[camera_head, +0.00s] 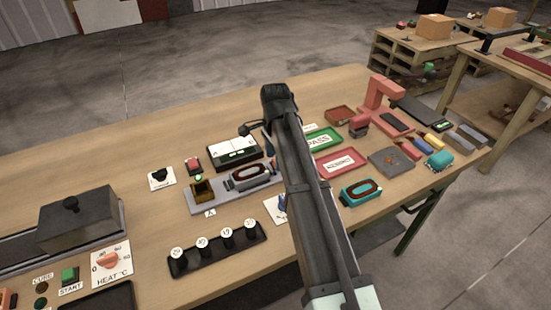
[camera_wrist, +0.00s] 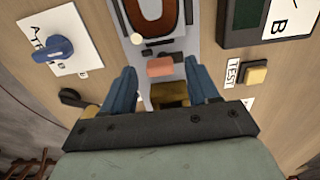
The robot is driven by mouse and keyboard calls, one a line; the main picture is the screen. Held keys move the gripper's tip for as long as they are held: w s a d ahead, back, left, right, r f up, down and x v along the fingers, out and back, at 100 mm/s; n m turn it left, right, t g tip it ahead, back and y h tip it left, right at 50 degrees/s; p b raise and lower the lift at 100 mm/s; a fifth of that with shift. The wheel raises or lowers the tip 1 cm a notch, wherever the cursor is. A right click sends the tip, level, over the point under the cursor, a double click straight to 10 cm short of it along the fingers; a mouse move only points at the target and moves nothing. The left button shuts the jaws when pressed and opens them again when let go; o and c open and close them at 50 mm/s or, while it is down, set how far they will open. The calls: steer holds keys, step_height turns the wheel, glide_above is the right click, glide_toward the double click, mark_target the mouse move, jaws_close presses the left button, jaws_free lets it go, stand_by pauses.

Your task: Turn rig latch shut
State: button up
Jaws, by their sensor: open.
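The grey rig plate (camera_head: 222,199) lies on the workbench and carries a grey detector (camera_head: 249,176) with a reddish oval ring. In the wrist view the detector's ring (camera_wrist: 181,22) shows at the top. A small salmon-pink block (camera_wrist: 160,66), which looks like the rig latch, stands near the plate's near end, just in front of a brass-yellow block (camera_wrist: 170,95). My gripper (camera_wrist: 162,82) is open, its two blue fingers either side of these blocks. I see no contact with the pink block. My arm hides this end of the rig in the head view.
A blue knob (camera_wrist: 52,48) on a white card is left of my gripper in the wrist view. A yellow TEST button (camera_wrist: 255,75) is on the right. Pegs on a black strip (camera_head: 217,248), a black meter (camera_head: 234,151) and a red tray (camera_head: 338,162) surround the rig.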

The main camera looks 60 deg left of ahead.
steer(key=shift+f, duration=0.55)
steer(key=shift+c, duration=0.2)
steer(key=c, duration=1)
